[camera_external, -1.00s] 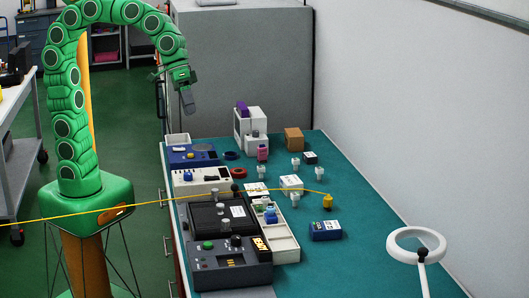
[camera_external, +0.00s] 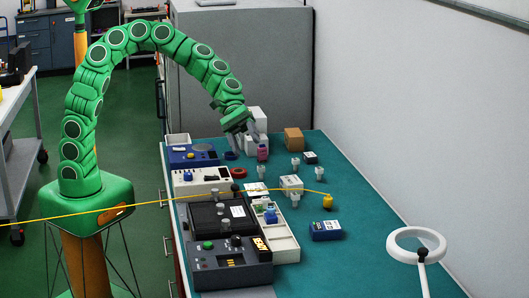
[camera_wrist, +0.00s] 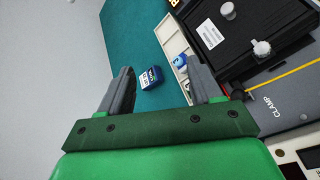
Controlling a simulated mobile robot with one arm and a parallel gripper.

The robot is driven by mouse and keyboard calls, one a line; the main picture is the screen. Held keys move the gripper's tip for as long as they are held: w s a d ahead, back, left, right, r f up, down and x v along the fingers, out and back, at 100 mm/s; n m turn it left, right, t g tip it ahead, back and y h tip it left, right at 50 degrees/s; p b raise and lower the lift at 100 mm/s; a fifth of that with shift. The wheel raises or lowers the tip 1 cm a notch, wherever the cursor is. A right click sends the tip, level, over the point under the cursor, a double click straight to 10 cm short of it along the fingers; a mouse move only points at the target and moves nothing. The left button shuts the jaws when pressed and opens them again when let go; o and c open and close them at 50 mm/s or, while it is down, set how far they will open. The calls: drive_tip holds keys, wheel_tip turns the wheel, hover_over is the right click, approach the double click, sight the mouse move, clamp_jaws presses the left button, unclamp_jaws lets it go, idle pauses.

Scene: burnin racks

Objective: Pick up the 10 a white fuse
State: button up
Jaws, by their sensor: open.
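Several small white fuse-like pieces stand on the green bench mat: one at the back (camera_external: 295,162), one to its right (camera_external: 319,171), one at the left (camera_external: 261,171) and one nearer the front (camera_external: 295,199). Their ratings are too small to read, so I cannot tell which is the 10 A one. My gripper (camera_external: 248,146) is over the back of the bench, left of these pieces, beside a pink-and-purple item (camera_external: 262,153). No white fuse can be made out there.
A blue box (camera_external: 326,230) lies on the mat, also in the wrist view (camera_wrist: 151,78). A pale tray (camera_external: 286,246) and black test units (camera_external: 230,263) fill the front left. A yellow cable (camera_external: 160,204) crosses the bench. A ring lamp (camera_external: 416,233) stands at right.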

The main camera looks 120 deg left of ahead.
drive_tip(key=w+a+f+n+t+y, duration=0.1)
drive_tip(key=w+a+f+n+t, duration=0.15)
drive_tip(key=a+f+n, duration=0.55)
drive_tip(key=n+t+y, duration=0.1)
drive_tip(key=n+y, duration=0.1)
drive_tip(key=n, duration=0.2)
approach(295, 200)
drive_tip(key=shift+s+a+r, duration=0.35)
drive_tip(key=shift+s+r, duration=0.05)
drive_tip(key=shift+r, duration=0.25)
drive_tip(key=shift+a+f+n, duration=0.1)
drive_tip(key=shift+n, duration=0.2)
drive_tip(key=shift+a+x, duration=0.2)
drive_tip(key=shift+x, duration=3.6)
drive_tip(key=shift+c, duration=0.4)
drive_tip(key=c, duration=1)
